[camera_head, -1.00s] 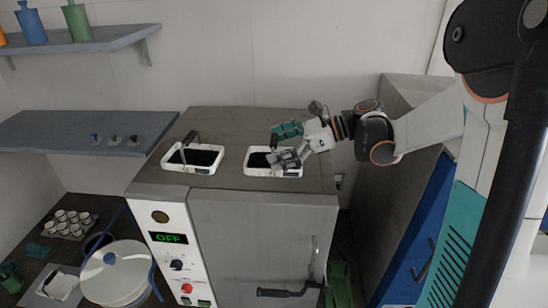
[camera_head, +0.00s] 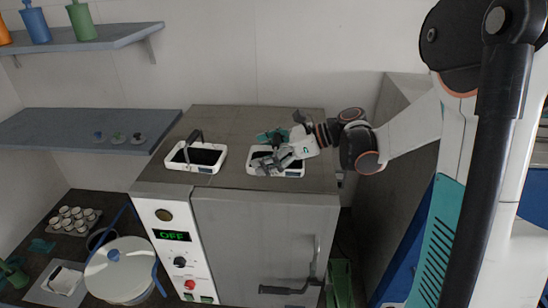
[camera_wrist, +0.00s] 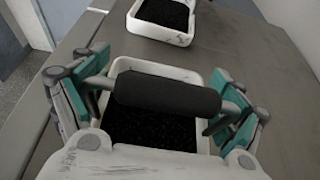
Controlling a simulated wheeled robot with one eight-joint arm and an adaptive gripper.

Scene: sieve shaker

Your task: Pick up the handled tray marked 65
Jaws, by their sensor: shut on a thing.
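Two white handled trays with dark contents sit on top of a grey cabinet. The right tray (camera_head: 292,173) in the head view is under my gripper (camera_head: 274,150). The wrist view shows this tray (camera_wrist: 205,75) close up, its thick black handle (camera_wrist: 165,93) crossing between my gripper's teal-backed fingers (camera_wrist: 160,105). My gripper is shut on the handle, one finger at each end. The tray appears to rest on the cabinet top. The left tray (camera_head: 205,170) stands apart, and part of it shows at the top of the wrist view (camera_wrist: 165,33). I cannot read a 65 on either tray.
The cabinet (camera_head: 265,235) has a front panel with a green OFF display (camera_head: 173,236). A wall shelf (camera_head: 60,133) is at left. Below it, a counter holds a round white-lidded vessel (camera_head: 120,270) and several small cups (camera_head: 75,218). The cabinet top behind the trays is clear.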

